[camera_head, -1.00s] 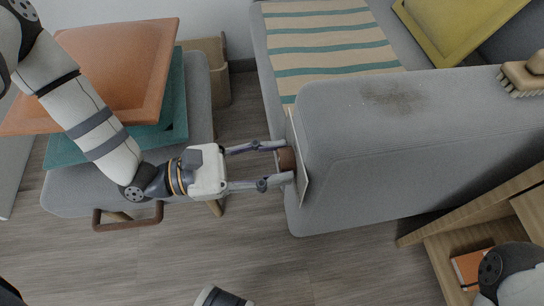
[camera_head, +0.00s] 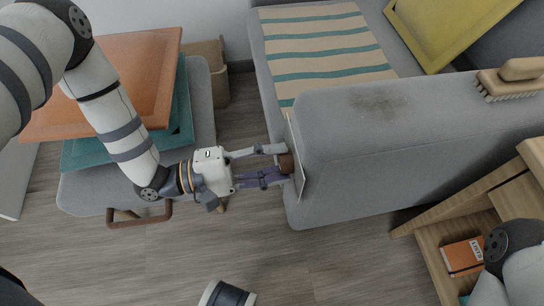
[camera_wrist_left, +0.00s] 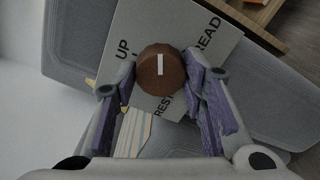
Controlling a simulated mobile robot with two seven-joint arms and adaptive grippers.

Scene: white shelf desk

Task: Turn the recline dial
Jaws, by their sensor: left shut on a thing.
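The recline dial is a brown round knob (camera_head: 286,163) on a pale plate (camera_head: 299,185) on the end face of the grey sofa arm. In the left wrist view the knob (camera_wrist_left: 160,72) has a white mark running up and down the picture. The plate (camera_wrist_left: 180,20) there reads UP at left, READ at right and REST below. My left gripper (camera_head: 280,164) is shut on the dial, with a finger on either side of it (camera_wrist_left: 160,83). The fingers stand tilted relative to the plate. My right gripper is not in view; part of my right arm shows at lower right.
A grey sofa (camera_head: 400,150) carries a striped cloth (camera_head: 320,45), a yellow cushion (camera_head: 450,30) and a wooden brush (camera_head: 512,78). Orange (camera_head: 115,85) and teal (camera_head: 85,150) cushions lie on a grey seat at left. A wooden shelf (camera_head: 440,235) holds an orange book (camera_head: 462,256).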

